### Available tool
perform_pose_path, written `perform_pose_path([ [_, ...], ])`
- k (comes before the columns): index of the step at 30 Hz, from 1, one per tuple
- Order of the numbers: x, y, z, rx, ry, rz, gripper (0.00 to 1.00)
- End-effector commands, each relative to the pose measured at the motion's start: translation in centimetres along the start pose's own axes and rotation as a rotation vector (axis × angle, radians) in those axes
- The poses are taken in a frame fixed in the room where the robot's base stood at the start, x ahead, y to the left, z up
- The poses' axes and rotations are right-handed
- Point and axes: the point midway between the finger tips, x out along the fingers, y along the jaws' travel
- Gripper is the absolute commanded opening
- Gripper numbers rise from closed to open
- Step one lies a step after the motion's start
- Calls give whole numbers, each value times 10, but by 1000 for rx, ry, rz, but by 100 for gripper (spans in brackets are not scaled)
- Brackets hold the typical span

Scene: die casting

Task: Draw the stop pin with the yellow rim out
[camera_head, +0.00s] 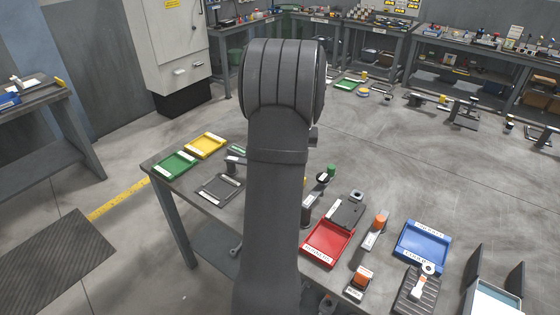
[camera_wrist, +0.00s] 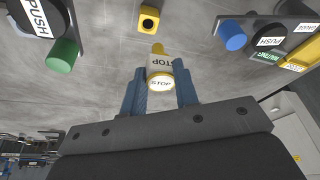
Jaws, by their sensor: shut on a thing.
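In the wrist view my gripper (camera_wrist: 160,90) is shut on the stop pin (camera_wrist: 160,66), with one blue finger on each side. The pin has a white body marked STOP, a white end face with a yellow rim, and a yellow part at its far end. A small yellow block with a dark round opening (camera_wrist: 148,19) lies beyond the pin, with a visible gap between them in the picture. I cannot tell their distance in depth. In the head view my arm hides the gripper and the pin.
A green knob (camera_wrist: 62,55) and a blue knob (camera_wrist: 232,36) stand on either side, near PUSH labels. On the bench are a red tray (camera_head: 326,246), a blue tray (camera_head: 422,248), a green tray (camera_head: 175,166), a yellow tray (camera_head: 206,145) and orange-topped fixtures (camera_head: 380,222).

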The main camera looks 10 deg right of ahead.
Motion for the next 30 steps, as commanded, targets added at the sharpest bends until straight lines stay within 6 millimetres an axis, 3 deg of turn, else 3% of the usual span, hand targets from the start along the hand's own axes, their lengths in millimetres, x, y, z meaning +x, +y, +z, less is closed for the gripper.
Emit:
perform_pose_path([
  [4,-1,13,-6,15,-1,4,0],
  [17,1,13,-5,15,-1,4,0],
  [30,37,13,6,15,-2,4,0],
])
